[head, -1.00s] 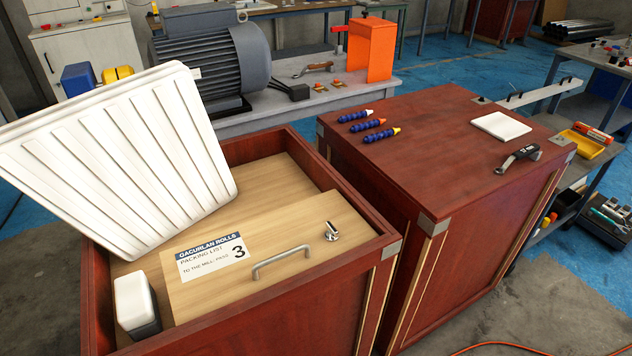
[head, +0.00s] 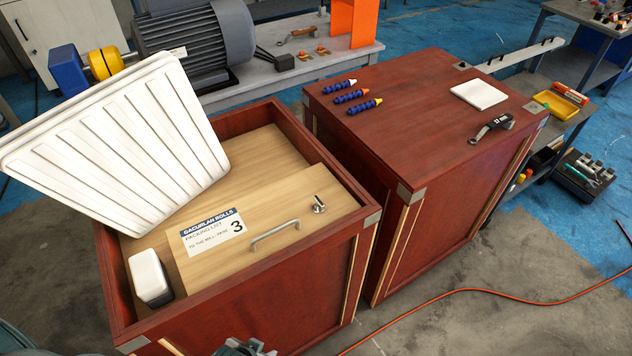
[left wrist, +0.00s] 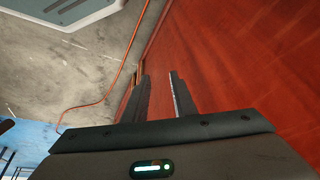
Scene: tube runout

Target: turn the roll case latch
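The roll case latch (head: 319,206) is a small metal turn piece on the pale wooden lid of the near red case (head: 235,318), right of the packing list label (head: 213,232). The metal bar handle (head: 275,236) sits in front of it. In the left wrist view my left gripper (left wrist: 160,80) has two dark fingers apart with nothing between them, low beside a red wooden side panel (left wrist: 240,60). Part of my arm shows at the bottom edge of the head view; its fingers are not visible there. My right gripper is not in view.
A white ribbed lid (head: 125,140) leans over the case's left side, and a white-topped block (head: 148,272) lies inside. A second red case (head: 420,110) stands to the right, with tools on top. An orange cable (head: 470,290) crosses the floor.

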